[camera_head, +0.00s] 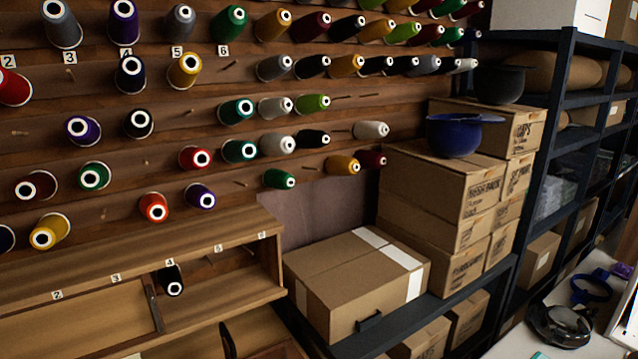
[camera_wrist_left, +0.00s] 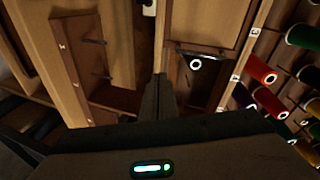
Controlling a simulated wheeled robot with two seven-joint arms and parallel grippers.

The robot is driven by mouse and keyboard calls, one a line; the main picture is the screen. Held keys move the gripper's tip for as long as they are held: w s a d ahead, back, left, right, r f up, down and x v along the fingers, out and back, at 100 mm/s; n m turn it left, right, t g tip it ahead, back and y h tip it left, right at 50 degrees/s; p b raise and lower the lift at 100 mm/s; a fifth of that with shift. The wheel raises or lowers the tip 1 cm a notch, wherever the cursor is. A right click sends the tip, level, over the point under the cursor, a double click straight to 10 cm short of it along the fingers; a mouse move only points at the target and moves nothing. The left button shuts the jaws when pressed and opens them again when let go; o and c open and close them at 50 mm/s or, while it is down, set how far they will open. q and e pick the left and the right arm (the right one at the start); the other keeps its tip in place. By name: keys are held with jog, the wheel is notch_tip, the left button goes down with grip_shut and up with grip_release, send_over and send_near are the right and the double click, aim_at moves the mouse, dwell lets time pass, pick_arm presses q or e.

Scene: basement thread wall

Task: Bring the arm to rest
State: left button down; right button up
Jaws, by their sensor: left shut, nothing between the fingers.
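My left gripper (camera_wrist_left: 158,80) shows in the left wrist view as a dark body with its fingers together, empty. It is in front of the wooden cabinet (camera_wrist_left: 135,30), whose open compartments hold pegs. A black spool (camera_wrist_left: 196,64) sits on a peg in a compartment just right of the fingertips in that view. The same black spool (camera_head: 171,280) shows in the head view under label 4. I cannot make out my left gripper for sure in the head view. My right gripper is in neither view.
Rows of coloured thread spools (camera_head: 239,151) hang on a slatted wooden wall (camera_head: 100,210). A cardboard box (camera_head: 350,282) lies on a dark shelf (camera_head: 425,312) right of the cabinet. Stacked cartons (camera_head: 440,190) carry a blue bowl (camera_head: 455,134). A dark metal rack (camera_head: 548,150) stands at the right.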

pick_arm(q)
jog(key=s+d+f+n+g+h, duration=0.25)
jog(key=s+f, duration=0.35)
jog(key=s, duration=0.4)
jog(key=s+d+f+n+g+h, duration=0.2)
jog(key=s+f+n+g, duration=0.15)
jog(key=s+f, duration=0.45)
jog(key=s+d+f+n+g+h, duration=0.2)
jog(key=s+f+g, duration=0.2)
jog(key=s, duration=0.8)
notch_tip(320, 180, down, 31)
jog(key=s+g+b, duration=0.1)
jog(key=b, duration=0.1)
jog(key=s+a+f+g+b, duration=0.1)
jog(key=s+a+f+b, duration=0.1)
jog(key=s+f, duration=1.6)
jog(key=shift+a+f+g, duration=0.3)
jog(key=shift+a+f, duration=0.25)
jog(key=shift+f, duration=0.15)
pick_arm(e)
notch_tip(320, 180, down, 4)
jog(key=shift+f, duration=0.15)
pick_arm(q)
jog(key=shift+s, duration=0.1)
